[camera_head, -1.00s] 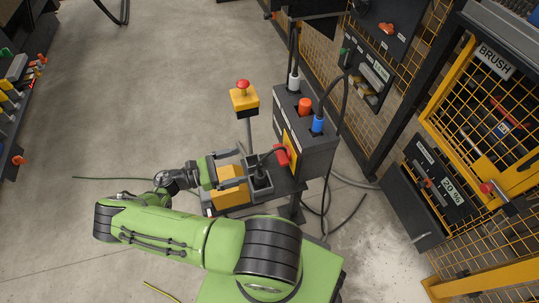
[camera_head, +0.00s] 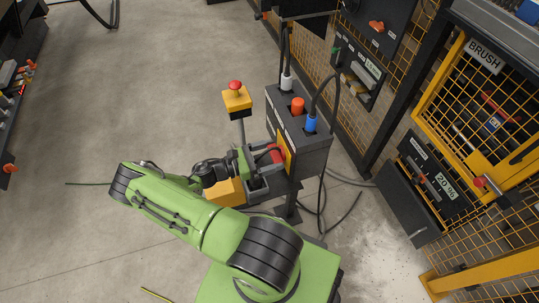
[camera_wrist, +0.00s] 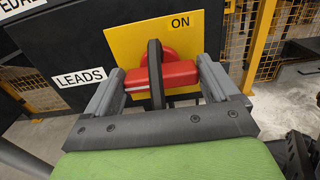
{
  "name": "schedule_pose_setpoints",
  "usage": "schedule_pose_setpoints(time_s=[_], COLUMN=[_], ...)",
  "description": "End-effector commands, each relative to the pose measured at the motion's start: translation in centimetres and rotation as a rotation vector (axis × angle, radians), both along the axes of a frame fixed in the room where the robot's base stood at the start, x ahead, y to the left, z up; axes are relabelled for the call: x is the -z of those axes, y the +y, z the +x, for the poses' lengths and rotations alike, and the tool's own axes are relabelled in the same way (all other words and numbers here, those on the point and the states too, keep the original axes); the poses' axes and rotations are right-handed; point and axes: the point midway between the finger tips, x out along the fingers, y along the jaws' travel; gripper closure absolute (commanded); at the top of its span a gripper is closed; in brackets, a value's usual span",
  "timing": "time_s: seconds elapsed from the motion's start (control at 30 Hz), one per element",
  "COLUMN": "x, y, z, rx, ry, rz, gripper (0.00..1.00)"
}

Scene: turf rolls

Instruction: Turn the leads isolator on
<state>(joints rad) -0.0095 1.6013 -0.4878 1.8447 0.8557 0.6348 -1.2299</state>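The leads isolator is a red handle (camera_wrist: 165,77) on a yellow plate (camera_wrist: 135,43), with a white LEADS label (camera_wrist: 85,77) at its left and ON printed at the plate's upper right. The handle lies roughly crosswise in the wrist view. My gripper (camera_wrist: 160,70) is open, with one finger beside each end of the handle; whether they touch it I cannot tell. A black upright band (camera_wrist: 156,75) crosses in front of the handle's middle. In the head view the red handle (camera_head: 276,153) shows partly behind my gripper (camera_head: 257,160).
The dark cabinet (camera_head: 308,148) carries white, orange and blue plugs on top with black cables. A yellow box with a red button (camera_head: 237,98) stands left of it. A grey tray (camera_head: 262,183) lies below my gripper. Yellow mesh fencing is at the right; open floor is at the left.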

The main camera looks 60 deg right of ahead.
Motion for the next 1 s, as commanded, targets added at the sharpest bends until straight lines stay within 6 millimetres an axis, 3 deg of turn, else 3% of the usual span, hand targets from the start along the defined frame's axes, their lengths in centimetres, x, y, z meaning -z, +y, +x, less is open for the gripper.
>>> schedule_pose_setpoints(time_s=[0.03, 0.17, 0.2, 0.57, 1.0], x=[0.0, 0.0, -0.01, 0.03, 0.13], y=[0.02, 0.02, 0.02, 0.02, 0.1], z=[-0.02, -0.04, -0.04, -0.06, -0.18], rx=[0.001, 0.001, 0.001, 0.002, 0.0], ry=[0.001, 0.001, 0.001, -0.049, -0.305], rz=[0.001, 0.0, 0.0, -0.052, -0.309], gripper=[0.24, 0.44, 0.45, 0.45, 0.45])
